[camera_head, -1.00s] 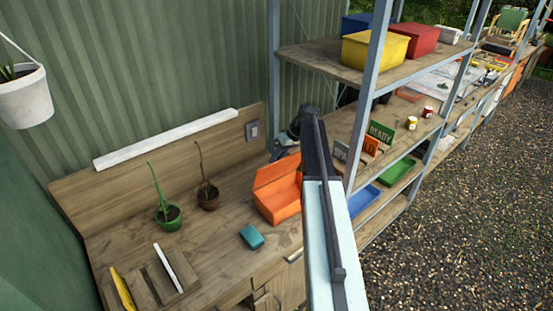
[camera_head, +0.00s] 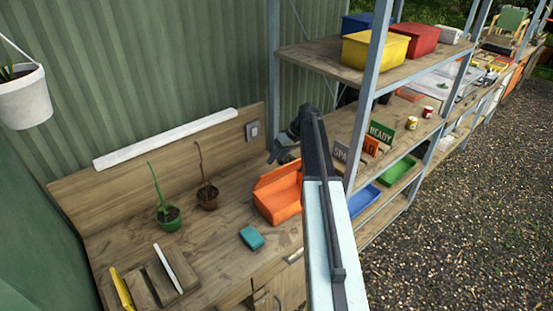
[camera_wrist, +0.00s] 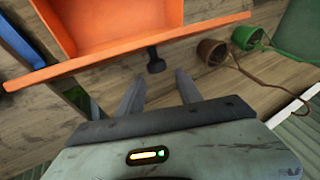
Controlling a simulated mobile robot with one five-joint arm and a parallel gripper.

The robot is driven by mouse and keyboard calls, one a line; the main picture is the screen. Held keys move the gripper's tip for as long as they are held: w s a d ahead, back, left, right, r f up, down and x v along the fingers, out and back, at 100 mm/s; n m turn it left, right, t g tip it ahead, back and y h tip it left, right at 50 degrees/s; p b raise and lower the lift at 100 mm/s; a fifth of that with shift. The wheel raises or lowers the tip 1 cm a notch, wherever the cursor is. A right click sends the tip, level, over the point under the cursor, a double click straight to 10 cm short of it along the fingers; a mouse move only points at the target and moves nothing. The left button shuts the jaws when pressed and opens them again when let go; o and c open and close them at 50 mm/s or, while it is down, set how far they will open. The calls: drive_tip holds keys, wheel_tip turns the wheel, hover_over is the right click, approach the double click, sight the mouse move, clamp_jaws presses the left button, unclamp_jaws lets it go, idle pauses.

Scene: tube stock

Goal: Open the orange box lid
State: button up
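The orange box (camera_head: 279,205) stands on the workbench, with its orange lid (camera_head: 272,178) raised at the back and its inside showing. In the wrist view I look past the lid's edge (camera_wrist: 130,50) into the open orange box (camera_wrist: 115,20). A dark knob (camera_wrist: 155,60) shows by the lid, beyond and between my fingertips. My gripper (camera_head: 281,150) is behind the raised lid, near the wall. In the wrist view my gripper (camera_wrist: 158,85) has its two fingers apart with nothing between them. Whether a finger touches the lid is unclear.
A teal block (camera_head: 251,237) lies in front of the box. A green pot (camera_head: 168,217) and a brown pot (camera_head: 207,196) with plants stand left of it. A metal shelf (camera_head: 330,55) with bins rises close on the right. The bench between is clear.

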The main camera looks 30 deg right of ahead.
drive_tip(key=shift+r, duration=0.15)
drive_tip(key=p+v, duration=0.6)
drive_tip(key=v, duration=0.1)
drive_tip(key=shift+s+d+r+p, duration=0.15)
drive_tip(key=shift+d+r+p, duration=0.1)
drive_tip(key=shift+p, duration=0.15)
